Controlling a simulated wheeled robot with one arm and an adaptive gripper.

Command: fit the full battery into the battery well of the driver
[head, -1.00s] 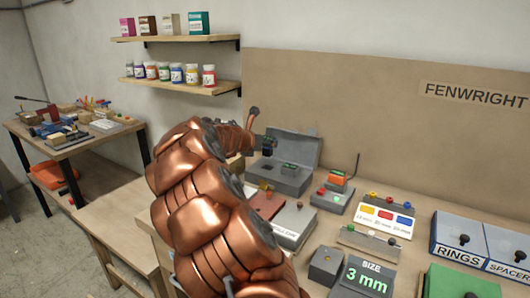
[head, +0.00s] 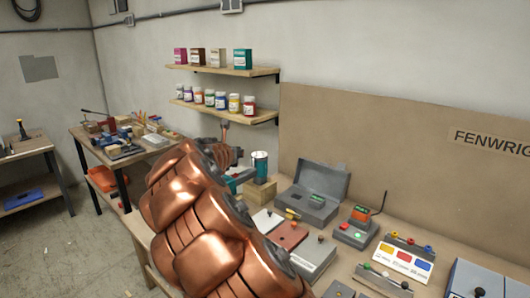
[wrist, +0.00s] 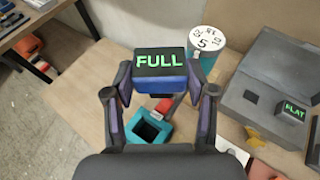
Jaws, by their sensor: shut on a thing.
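My gripper (wrist: 160,82) is shut on the full battery (wrist: 166,88), a blue block with a dark top that reads FULL in green. In the wrist view the teal driver (wrist: 165,133) is below the battery. Its dark square battery well (wrist: 149,130) faces up and looks empty. The battery appears above the well and apart from it; the exact gap is hard to judge. A red part (wrist: 162,105) shows beside the well.
A teal cylinder with a numbered white top (wrist: 207,40) stands close to the driver. An open grey case (head: 310,205) holds a battery reading FLAT (wrist: 293,110). Red and grey boxes (head: 288,236), an orange-topped device (head: 357,226) and a colour-button panel (head: 404,262) crowd the bench.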

